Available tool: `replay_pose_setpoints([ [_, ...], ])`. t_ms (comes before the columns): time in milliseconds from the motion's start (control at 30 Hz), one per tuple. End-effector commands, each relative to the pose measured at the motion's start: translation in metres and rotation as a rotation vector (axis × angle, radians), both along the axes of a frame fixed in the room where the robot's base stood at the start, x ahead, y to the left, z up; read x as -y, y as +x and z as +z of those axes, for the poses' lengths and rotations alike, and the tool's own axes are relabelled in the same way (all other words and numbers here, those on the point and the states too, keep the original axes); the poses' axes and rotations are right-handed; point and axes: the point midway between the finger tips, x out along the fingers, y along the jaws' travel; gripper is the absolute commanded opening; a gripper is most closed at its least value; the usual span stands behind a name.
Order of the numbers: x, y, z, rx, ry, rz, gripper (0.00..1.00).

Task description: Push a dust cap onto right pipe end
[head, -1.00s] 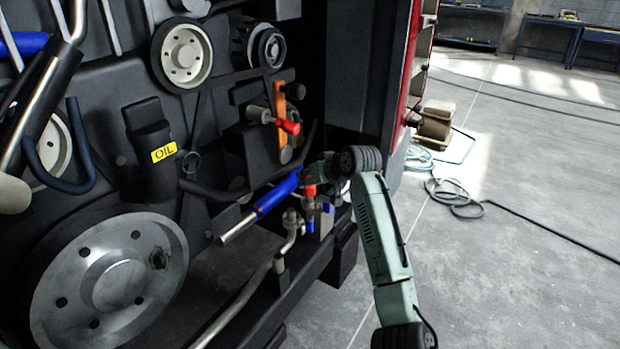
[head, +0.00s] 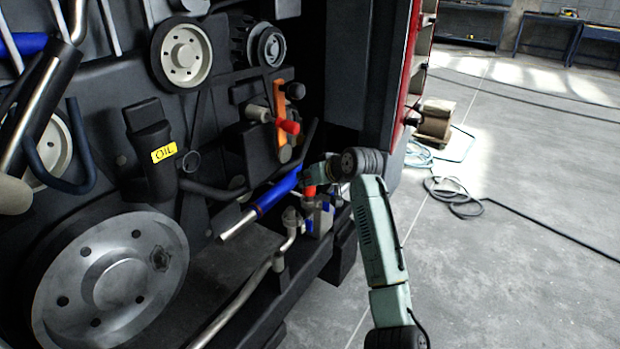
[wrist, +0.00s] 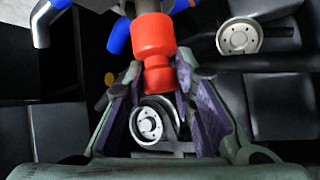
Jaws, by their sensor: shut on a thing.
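A red stepped dust cap (wrist: 151,42) is between the fingers of my gripper (wrist: 157,76) in the wrist view. The fingers, with purple pads, are shut on its narrow near part, and its wide part points away from me. A grey pipe end (wrist: 147,5) shows just beyond the wide part; I cannot tell how far the cap covers it. In the head view the red cap (head: 310,190) is above a grey fitting with blue parts (head: 320,220). My gripper (head: 312,178) is small and partly hidden there by my wrist.
A bent grey pipe (head: 291,235) stands left of the fitting, and a blue tube (head: 275,194) slants close by. Another red cap (head: 289,127) is by an orange bracket (head: 283,145). Pulleys and an oil filler (head: 152,150) fill the left. Floor at right is open, with cables.

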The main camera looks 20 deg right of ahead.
Motion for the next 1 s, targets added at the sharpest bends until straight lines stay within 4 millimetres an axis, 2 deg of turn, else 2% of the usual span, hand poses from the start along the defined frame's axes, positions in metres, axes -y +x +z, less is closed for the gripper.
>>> replay_pose_setpoints([
  [333,0.0,0.0,-0.008,0.0,0.001,0.0,0.0],
  [767,0.0,0.0,-0.008,0.0,0.0,0.0,0.0],
  [1000,0.0,0.0,-0.016,0.0,0.001,-0.001,0.0],
])
